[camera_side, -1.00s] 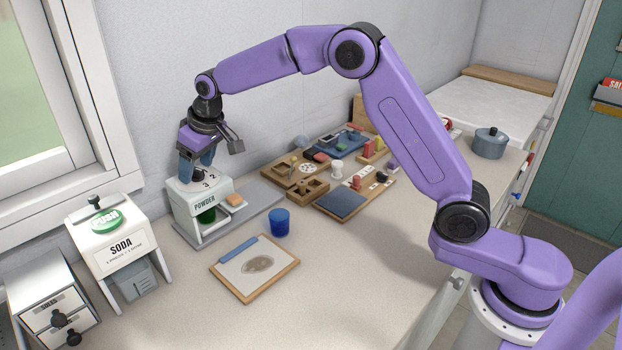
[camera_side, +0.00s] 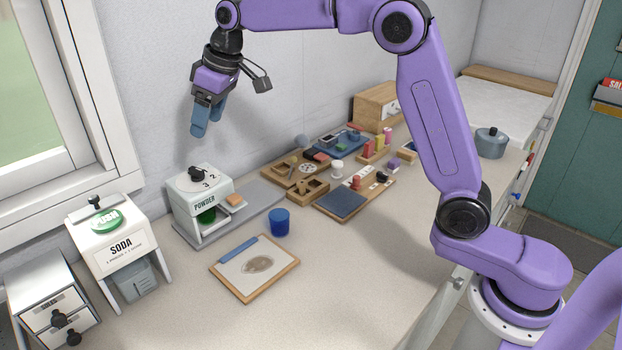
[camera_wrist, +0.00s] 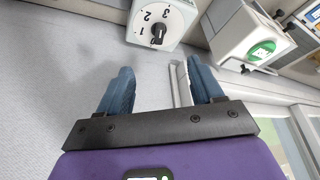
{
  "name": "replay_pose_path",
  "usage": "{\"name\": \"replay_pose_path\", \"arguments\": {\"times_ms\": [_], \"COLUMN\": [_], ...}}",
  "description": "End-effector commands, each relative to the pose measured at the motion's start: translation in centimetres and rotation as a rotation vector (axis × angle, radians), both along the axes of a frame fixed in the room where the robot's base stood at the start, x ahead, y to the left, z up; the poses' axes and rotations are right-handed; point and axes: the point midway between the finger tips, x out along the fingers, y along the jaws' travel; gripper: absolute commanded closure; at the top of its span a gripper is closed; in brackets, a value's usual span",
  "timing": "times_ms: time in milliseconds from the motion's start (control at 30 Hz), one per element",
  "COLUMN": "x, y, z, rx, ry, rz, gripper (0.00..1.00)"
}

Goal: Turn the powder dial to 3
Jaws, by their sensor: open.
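The powder dispenser (camera_side: 184,208) is a white box with a "POWDER" label, standing near the wall. Its black dial knob (camera_side: 196,172) sits on the top face beside printed numbers. The wrist view shows the dial knob (camera_wrist: 158,31) with 1, 2 and 3 around it. The knob has a white mark, but I cannot tell clearly which number it points to. My gripper (camera_side: 208,121) is above the dispenser, apart from the knob and empty. Its two blue fingers stand apart in the wrist view, with a gap (camera_wrist: 161,75) between them.
The soda dispenser (camera_side: 122,246) with a green push button stands to the left, beside a white drawer unit (camera_side: 50,305). A blue cup (camera_side: 280,222) and a clipboard (camera_side: 255,268) are in front. Wooden trays (camera_side: 295,171) with small items lie to the right.

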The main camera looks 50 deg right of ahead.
Motion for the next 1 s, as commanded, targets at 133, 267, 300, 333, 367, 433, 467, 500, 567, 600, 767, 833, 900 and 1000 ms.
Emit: {"name": "replay_pose_path", "arguments": {"times_ms": [133,267,300,333,367,433,467,500,567,600,767,833,900,1000], "x": [-0.8,-1.5,-1.7,-2.1,-2.5,-3.1,-3.4,-3.8,-4.5,-4.9,-6.6,-7.4,-8.2,-9.4], "y": [-0.6,-1.1,-1.2,-1.0,-0.9,-0.5,-0.4,-0.3,0.0,0.1,0.5,0.7,0.8,0.9], "z": [2.5,4.5,5.1,4.7,4.5,4.2,4.1,3.9,3.7,3.5,2.8,2.5,2.2,1.7], "rx": [0.0,0.001,0.001,-0.009,-0.017,-0.034,-0.04,-0.05,-0.063,-0.071,-0.107,-0.123,-0.138,-0.159], "ry": [-0.003,-0.003,-0.004,0.002,0.002,0.003,0.003,0.003,0.003,0.005,0.003,0.003,0.003,0.003], "rz": [-0.002,-0.003,-0.003,0.021,0.041,0.084,0.102,0.126,0.163,0.187,0.286,0.329,0.371,0.433], "gripper": [0.34,0.34,0.34,0.34,0.34,0.34,0.34,0.34,0.34,0.34,0.34,0.34,0.34,0.34]}}
